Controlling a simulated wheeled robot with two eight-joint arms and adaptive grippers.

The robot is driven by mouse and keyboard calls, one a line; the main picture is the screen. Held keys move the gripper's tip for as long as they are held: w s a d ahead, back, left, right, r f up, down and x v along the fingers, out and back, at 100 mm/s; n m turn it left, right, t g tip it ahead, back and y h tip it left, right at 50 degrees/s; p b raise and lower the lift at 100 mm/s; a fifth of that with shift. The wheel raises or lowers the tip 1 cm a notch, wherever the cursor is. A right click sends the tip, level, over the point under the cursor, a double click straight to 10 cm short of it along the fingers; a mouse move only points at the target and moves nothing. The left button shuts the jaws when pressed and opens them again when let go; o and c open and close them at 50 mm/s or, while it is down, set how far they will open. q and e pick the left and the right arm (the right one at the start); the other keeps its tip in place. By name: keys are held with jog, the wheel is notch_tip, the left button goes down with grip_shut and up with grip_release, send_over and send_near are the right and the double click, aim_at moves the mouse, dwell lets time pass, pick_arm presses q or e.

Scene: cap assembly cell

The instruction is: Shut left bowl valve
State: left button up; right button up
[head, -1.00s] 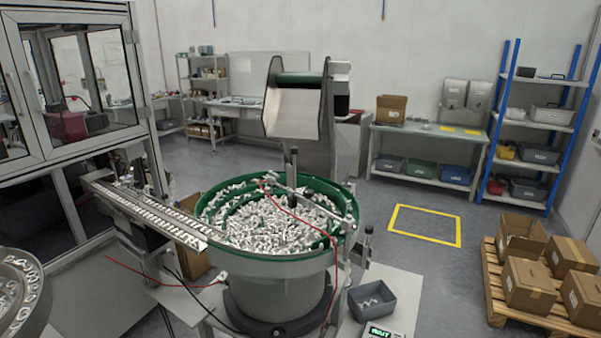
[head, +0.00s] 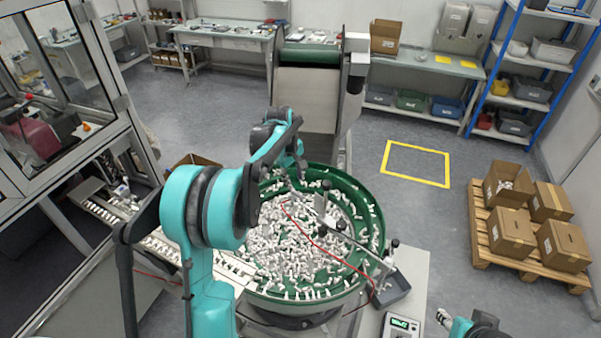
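A green-rimmed feeder bowl (head: 372,215) full of small white parts stands in the middle of the head view. My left arm comes up from the bottom and reaches over its far left side. My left gripper (head: 292,165) is small and dark there, near the far rim; I cannot tell whether its fingers are open or touch anything. A red hose (head: 325,248) crosses the bowl, and black-knobbed fittings (head: 395,244) sit at its right rim. I cannot make out which fitting is the valve.
A hopper (head: 310,95) stands behind the bowl. A linear track (head: 165,245) runs left from it beside a glazed cabinet (head: 70,60). A pallet (head: 480,245) holds boxes. Floor is free around the yellow square (head: 415,146).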

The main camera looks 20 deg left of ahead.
aim_at(299, 195)
pick_arm(q)
jog(key=f, duration=0.2)
jog(key=w+f, duration=0.1)
jog(key=f, duration=0.3)
jog(key=shift+w+d+f+p, duration=0.25)
jog(key=shift+f+p, duration=0.05)
jog(key=shift+d+f, duration=0.2)
jog(key=shift+f, duration=0.2)
jog(key=shift+a, duration=0.1)
jog(key=shift+c, duration=0.3)
grip_shut()
